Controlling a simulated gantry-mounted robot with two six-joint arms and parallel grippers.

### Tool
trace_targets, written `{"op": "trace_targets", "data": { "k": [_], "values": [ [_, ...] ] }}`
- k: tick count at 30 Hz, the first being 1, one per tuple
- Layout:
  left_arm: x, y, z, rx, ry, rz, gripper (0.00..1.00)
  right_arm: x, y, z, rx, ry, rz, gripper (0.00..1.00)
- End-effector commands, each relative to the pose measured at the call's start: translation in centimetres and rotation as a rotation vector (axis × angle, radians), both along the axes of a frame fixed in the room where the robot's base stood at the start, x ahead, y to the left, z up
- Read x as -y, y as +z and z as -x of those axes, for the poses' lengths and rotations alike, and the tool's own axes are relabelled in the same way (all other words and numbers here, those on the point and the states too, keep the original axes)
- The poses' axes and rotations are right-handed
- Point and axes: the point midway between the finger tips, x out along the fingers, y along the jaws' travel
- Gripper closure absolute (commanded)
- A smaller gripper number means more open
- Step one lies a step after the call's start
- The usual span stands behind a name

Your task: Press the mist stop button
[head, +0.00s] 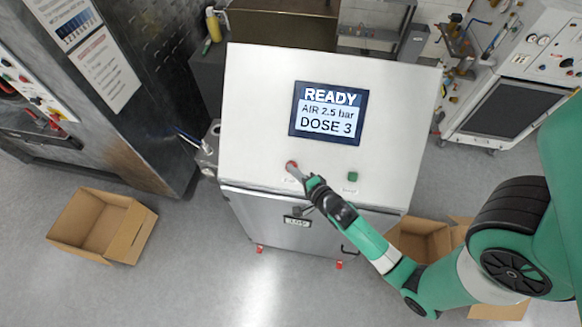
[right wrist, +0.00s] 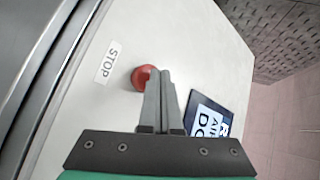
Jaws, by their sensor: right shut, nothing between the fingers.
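The red stop button (head: 291,166) sits on the lower left of the machine's sloped white panel (head: 250,110). In the right wrist view the red button (right wrist: 141,77) shows beside a label reading STOP (right wrist: 108,62). My right gripper (head: 294,170) is shut and empty, with its fingertips at the button. In the right wrist view the closed fingers (right wrist: 160,72) overlap the button's edge and hide part of it; I cannot tell whether they touch it. A green button (head: 353,176) is to the right. My left gripper is not in view.
A screen (head: 328,112) on the panel reads READY, AIR 2.5 bar, DOSE 3. A cardboard box (head: 75,243) lies on the floor at left, another (head: 423,240) behind my right arm. A dark metal cabinet (head: 165,90) stands at left. Floor in front is clear.

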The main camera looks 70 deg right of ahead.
Motion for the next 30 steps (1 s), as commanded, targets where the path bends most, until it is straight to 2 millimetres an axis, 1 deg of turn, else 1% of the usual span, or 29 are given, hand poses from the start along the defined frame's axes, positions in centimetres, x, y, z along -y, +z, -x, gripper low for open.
{"op": "trace_targets", "data": {
  "k": [30],
  "values": [
    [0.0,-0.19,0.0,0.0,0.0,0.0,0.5,0.66,-0.74,-0.08,-0.002,0.0,-0.001,1.0]
  ]
}}
